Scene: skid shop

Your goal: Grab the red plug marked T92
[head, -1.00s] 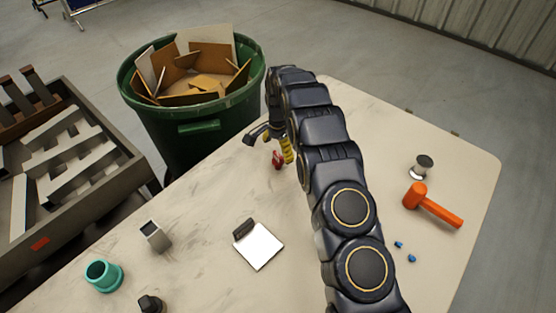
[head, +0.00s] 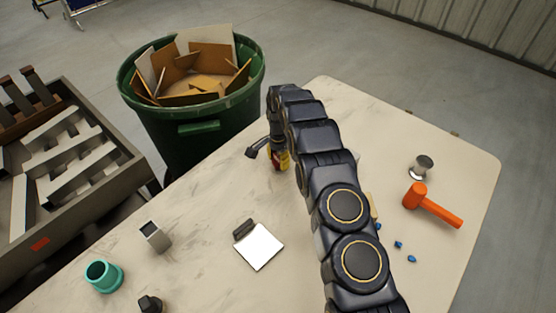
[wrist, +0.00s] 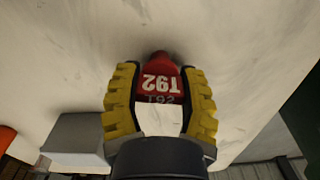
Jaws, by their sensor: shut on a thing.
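The red plug (wrist: 161,72) sits between my gripper's two yellow-padded fingers in the wrist view. Its white T92 marking shows upside down there. My gripper (wrist: 160,95) is shut on the plug, with a finger along each side. In the head view the plug (head: 272,164) is a small red patch beside the yellow finger of my gripper (head: 280,160), over the far left part of the table. My arm hides much of the gripper there. I cannot tell whether the plug touches the table.
The pale table (head: 200,215) holds a white pad (head: 259,247), a grey block (head: 155,237), a teal cup (head: 103,276), an orange hammer (head: 432,205) and small blue pieces (head: 399,244). A green bin (head: 200,130) of cardboard stands beyond the left edge. A grey tray (head: 75,170) is at left.

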